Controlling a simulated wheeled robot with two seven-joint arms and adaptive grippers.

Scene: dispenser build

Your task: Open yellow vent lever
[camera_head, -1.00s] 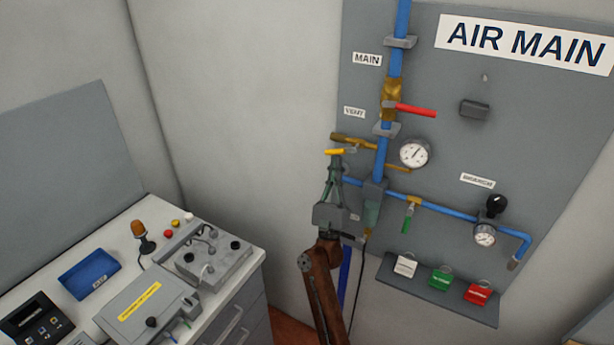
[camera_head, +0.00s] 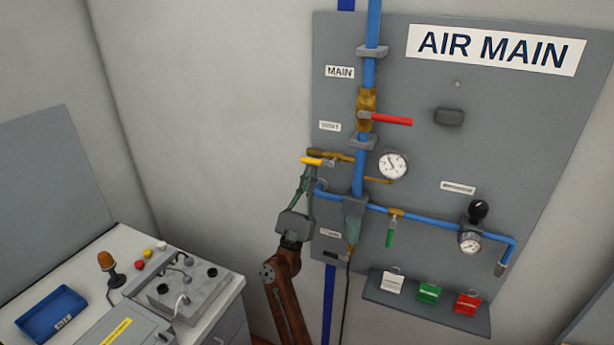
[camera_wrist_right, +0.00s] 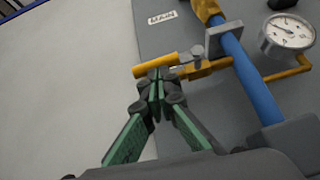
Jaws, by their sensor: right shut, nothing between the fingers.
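The yellow vent lever (camera_head: 317,162) sits on the brass vent branch (camera_head: 331,155) left of the vertical blue pipe, below a small vent label (camera_head: 330,126). The lever lies nearly level, roughly along the branch. It also shows in the right wrist view (camera_wrist_right: 153,65), with a grey pivot at its right end. My right gripper (camera_head: 310,172) is shut and empty, its tips just below the lever. In the right wrist view the closed tips (camera_wrist_right: 157,80) overlap the lever's lower edge; I cannot tell whether they touch. My left gripper is not in view.
A red-handled main valve (camera_head: 388,119) is above, a round gauge (camera_head: 392,165) to the right and a green lever (camera_head: 390,234) lower right. A tag shelf (camera_head: 420,309) sticks out below. A bench unit (camera_head: 190,292) stands lower left. The wall left of the lever is clear.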

